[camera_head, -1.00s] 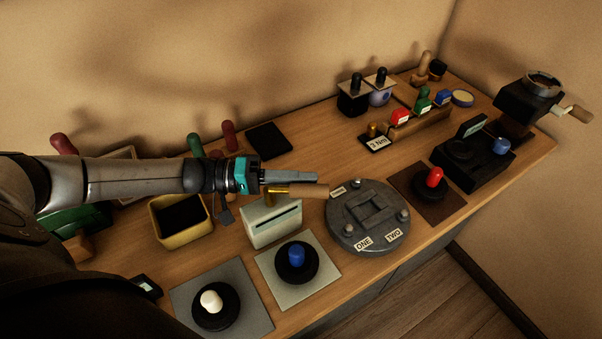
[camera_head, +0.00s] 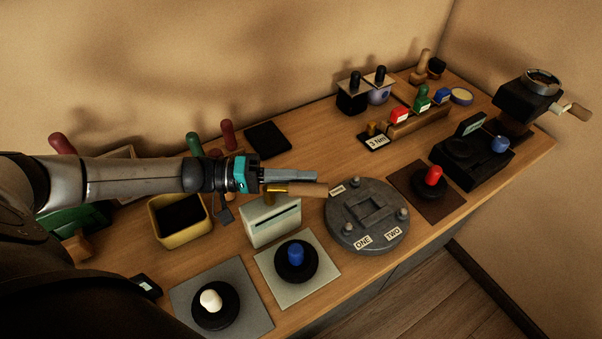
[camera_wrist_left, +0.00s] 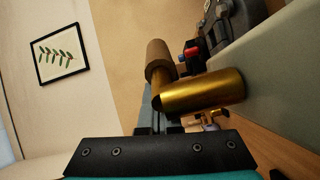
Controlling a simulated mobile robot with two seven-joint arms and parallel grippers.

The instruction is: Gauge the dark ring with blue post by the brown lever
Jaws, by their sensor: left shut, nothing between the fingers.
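The dark ring with the blue post (camera_head: 296,256) sits on a pale square plate at the table's front edge in the head view. Behind it stands a pale box with a slot (camera_head: 272,226). The brown lever (camera_head: 308,190) sticks out to the right from a brass hub at the top of this box. My left gripper (camera_head: 315,176) is shut and empty, just above and behind the lever. Whether it touches the lever is unclear. In the left wrist view the brown lever (camera_wrist_left: 158,60) and the brass hub (camera_wrist_left: 205,92) partly hide the fingers. My right gripper is out of view.
A round grey fixture (camera_head: 345,233) stands right of the box, and a yellow bin (camera_head: 182,238) stands left of it. A dark ring with a white post (camera_head: 211,300) and one with a red post (camera_head: 433,178) lie on other plates. The far middle of the table is fairly clear.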

